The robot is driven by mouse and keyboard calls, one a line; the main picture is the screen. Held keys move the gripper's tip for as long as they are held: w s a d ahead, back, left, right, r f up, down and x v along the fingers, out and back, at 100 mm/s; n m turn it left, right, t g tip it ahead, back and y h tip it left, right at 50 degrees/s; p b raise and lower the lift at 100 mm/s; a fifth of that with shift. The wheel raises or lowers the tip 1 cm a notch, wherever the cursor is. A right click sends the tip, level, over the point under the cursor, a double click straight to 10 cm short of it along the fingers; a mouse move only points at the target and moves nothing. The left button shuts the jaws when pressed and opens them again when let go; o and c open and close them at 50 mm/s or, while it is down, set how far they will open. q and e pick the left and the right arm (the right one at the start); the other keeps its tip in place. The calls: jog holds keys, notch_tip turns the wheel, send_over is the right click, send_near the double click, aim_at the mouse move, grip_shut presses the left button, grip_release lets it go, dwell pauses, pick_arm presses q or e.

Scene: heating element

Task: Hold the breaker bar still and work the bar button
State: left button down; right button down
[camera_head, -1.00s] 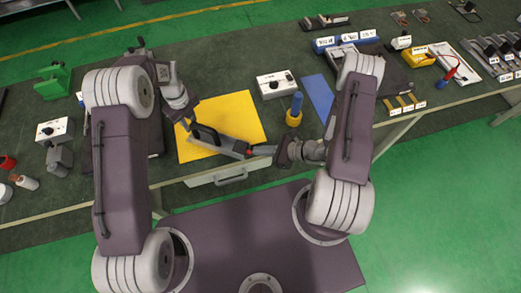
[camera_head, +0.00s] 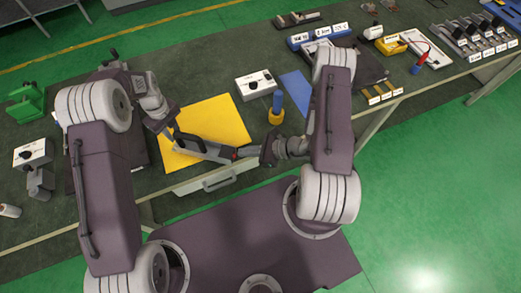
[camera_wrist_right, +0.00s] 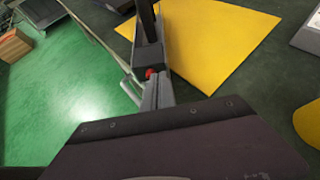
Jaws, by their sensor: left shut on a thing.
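The breaker bar (camera_head: 207,149) is a grey, box-like tool with a black handle, lying over the yellow mat towards its front edge. Its red button (camera_head: 235,155) is on the end facing right; it also shows in the right wrist view (camera_wrist_right: 150,73). My left gripper (camera_head: 172,127) is shut on the bar at its left end, though the arm partly hides the contact. My right gripper (camera_head: 246,153) is at the button end, its fingers close together. In the right wrist view its fingertips (camera_wrist_right: 157,88) are right beside the red button; I cannot tell whether they touch it.
The yellow mat (camera_head: 225,118) lies on the dark green bench. A blue cylinder on a yellow base (camera_head: 277,104) and a white box with a knob (camera_head: 256,84) stand behind the right gripper. A drawer handle (camera_head: 218,184) sticks out at the bench front.

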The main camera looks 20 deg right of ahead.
pick_arm(q)
jog(key=shift+w, duration=0.15)
pick_arm(e)
jog(key=f+v, duration=0.1)
jog(key=v, duration=1.1)
jog(key=shift+d, duration=0.25)
jog(key=shift+s+f, duration=0.15)
pick_arm(q)
jog(key=c, duration=1.1)
grip_release()
jog(key=shift+c, duration=0.2)
jog(key=shift+r, duration=0.1)
